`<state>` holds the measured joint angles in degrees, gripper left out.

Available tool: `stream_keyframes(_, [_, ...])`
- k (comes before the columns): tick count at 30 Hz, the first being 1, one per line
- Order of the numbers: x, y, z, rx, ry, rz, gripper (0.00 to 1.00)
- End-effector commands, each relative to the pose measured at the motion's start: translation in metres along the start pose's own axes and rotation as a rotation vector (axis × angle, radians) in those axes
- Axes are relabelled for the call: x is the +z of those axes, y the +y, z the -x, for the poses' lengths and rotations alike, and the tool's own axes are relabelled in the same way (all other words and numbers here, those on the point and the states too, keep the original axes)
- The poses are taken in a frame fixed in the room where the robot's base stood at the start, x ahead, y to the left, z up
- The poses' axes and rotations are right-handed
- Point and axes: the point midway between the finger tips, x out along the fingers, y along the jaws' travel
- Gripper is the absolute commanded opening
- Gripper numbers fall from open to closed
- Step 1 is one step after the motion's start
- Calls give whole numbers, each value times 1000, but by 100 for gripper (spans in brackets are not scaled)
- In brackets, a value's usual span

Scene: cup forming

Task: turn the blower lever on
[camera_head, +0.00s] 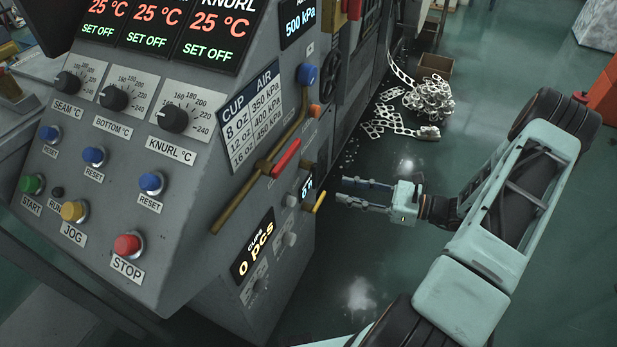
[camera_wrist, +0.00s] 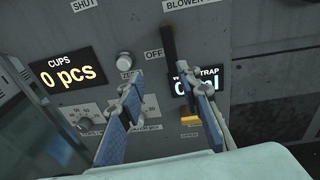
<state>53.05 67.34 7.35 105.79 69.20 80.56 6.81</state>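The blower lever (camera_wrist: 168,47) is a dark bar in the wrist view, below the partly cut-off BLOWER label and beside the OFF label. It hangs down toward the trap display (camera_wrist: 197,83). I cannot make it out clearly in the head view. My gripper (camera_head: 342,190) is open and empty to the right of the machine panel. In the wrist view, my gripper (camera_wrist: 166,97) has its two blue-padded fingers apart. The lever's lower end is near the right fingertip and above the gap. I cannot tell whether they touch.
A yellow lever (camera_head: 319,202) sticks out near my gripper, below the small display. A red-handled lever (camera_head: 286,158) and brass pipe are up and left. The cup counter (camera_head: 253,248) reads 0 pcs. Scrap (camera_head: 428,97) lies on the floor behind. Floor right of the machine is open.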

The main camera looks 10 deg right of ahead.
Motion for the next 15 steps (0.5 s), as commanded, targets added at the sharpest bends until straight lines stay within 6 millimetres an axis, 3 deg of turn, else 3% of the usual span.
stream_keyframes(7, [4, -11, 1, -93, -101, -44, 32])
stream_keyframes(15, [7, -14, -44, -87, -97, -43, 32])
